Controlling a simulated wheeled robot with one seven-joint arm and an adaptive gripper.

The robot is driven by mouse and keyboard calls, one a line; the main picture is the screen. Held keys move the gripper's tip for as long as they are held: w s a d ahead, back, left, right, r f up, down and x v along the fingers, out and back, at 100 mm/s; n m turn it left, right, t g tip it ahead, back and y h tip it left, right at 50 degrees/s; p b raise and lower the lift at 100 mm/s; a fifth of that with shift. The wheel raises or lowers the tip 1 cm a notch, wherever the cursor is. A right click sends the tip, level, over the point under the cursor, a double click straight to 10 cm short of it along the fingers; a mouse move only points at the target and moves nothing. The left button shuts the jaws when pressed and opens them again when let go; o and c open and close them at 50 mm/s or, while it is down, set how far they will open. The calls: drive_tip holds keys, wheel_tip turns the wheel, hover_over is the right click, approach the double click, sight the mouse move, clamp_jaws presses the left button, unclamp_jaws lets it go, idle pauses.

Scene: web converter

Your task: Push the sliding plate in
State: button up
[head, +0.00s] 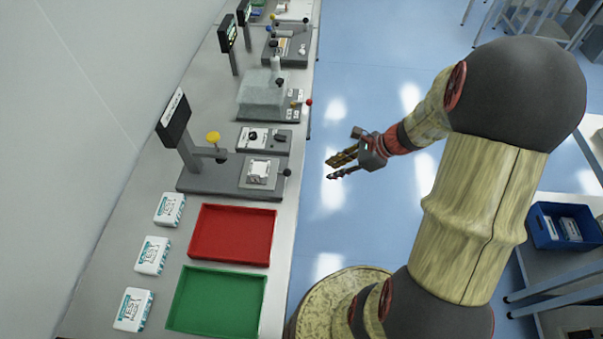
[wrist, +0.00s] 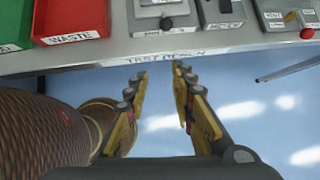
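The sliding plate (head: 249,184) is a grey square at the right end of a dark base on the bench, with a pale printed block on top. A black knob (head: 287,172) sticks out from its side at the bench edge. In the wrist view the knob (wrist: 166,23) shows at the top, just above the bench front. My gripper (head: 331,168) is open and empty, beyond the bench edge over the floor, to the right of the knob and apart from it. Its two spread fingers (wrist: 160,70) point toward the bench in the wrist view.
A red tray (head: 193,232) and green tray (head: 176,299) lie nearer, beside several white packs (head: 153,255). Other devices (head: 270,108) stand farther along the bench.

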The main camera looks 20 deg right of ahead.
drive_tip(key=shift+w+r+m, duration=0.1)
drive_tip(key=shift+w+m, duration=0.1)
drive_tip(key=shift+m, duration=0.4)
drive_tip(key=shift+c, duration=1.2)
drive_tip(key=shift+w+a+f, duration=0.1)
drive_tip(key=shift+a+f, duration=0.1)
drive_tip(key=shift+f, duration=0.05)
drive_tip(key=shift+c, duration=0.6)
drive_tip(key=b+x, duration=0.2)
drive_tip(key=x, duration=0.7)
clamp_jaws()
drive_tip(key=w+a, duration=0.1)
drive_tip(key=w+a+f, duration=0.1)
drive_tip(key=w+a, duration=0.1)
drive_tip(key=shift+b, duration=0.4)
